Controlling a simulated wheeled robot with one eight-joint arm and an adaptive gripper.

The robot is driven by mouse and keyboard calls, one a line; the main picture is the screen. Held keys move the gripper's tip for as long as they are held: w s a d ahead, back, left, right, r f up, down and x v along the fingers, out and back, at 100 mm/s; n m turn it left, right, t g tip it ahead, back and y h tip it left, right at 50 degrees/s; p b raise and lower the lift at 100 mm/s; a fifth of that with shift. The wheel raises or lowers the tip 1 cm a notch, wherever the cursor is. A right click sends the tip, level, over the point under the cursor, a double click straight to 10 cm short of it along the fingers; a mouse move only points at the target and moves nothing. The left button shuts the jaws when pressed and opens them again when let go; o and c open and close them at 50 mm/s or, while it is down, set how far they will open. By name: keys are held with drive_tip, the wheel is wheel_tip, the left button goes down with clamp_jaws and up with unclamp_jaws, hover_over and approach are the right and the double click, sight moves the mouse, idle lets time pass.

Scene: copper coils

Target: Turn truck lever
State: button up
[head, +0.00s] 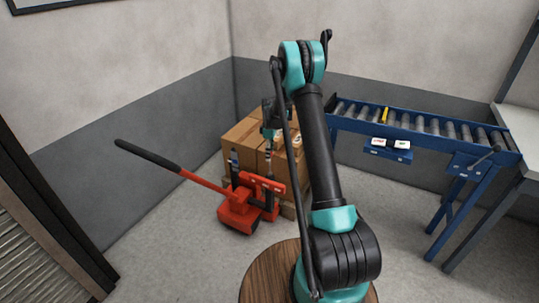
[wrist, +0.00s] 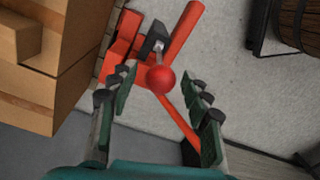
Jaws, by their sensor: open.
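The red pallet truck (head: 240,213) stands on the floor in the head view, with its long black-gripped handle (head: 148,157) slanting up to the left. In the wrist view, the truck's lever ends in a red ball knob (wrist: 160,79) on a short metal stem. My gripper (wrist: 161,88) is open, with one finger on each side of the knob in the picture. I cannot tell how far the knob is from the fingers in depth, and no contact shows. In the head view my gripper (head: 268,148) hangs above the truck, small and partly hidden by my arm.
Cardboard boxes (head: 243,134) are stacked on a pallet behind the truck, close to my gripper; they also show at left in the wrist view (wrist: 25,90). A blue roller conveyor (head: 345,123) runs along the right wall. Grey floor (head: 170,262) is clear left of the truck.

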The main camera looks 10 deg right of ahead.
wheel_tip(320, 180, up, 11)
drive_tip(key=shift+w+r, duration=0.15)
drive_tip(key=shift+r, duration=0.05)
drive_tip(key=shift+d, duration=0.1)
drive_tip(key=s+d+r+m+t, duration=0.1)
drive_tip(key=s+r+m, duration=0.25)
drive_tip(key=s, duration=0.65)
drive_tip(key=s+d+r+m+t, duration=0.1)
drive_tip(key=s+d+r+m, duration=0.3)
drive_tip(key=s, duration=0.6)
drive_tip(key=s+a+f+m+t, duration=0.1)
drive_tip(key=s+m, duration=0.5)
drive_tip(key=s, duration=1.7)
wheel_tip(320, 180, down, 2)
drive_tip(key=shift+f+t, duration=0.2)
drive_tip(key=shift+t, duration=0.5)
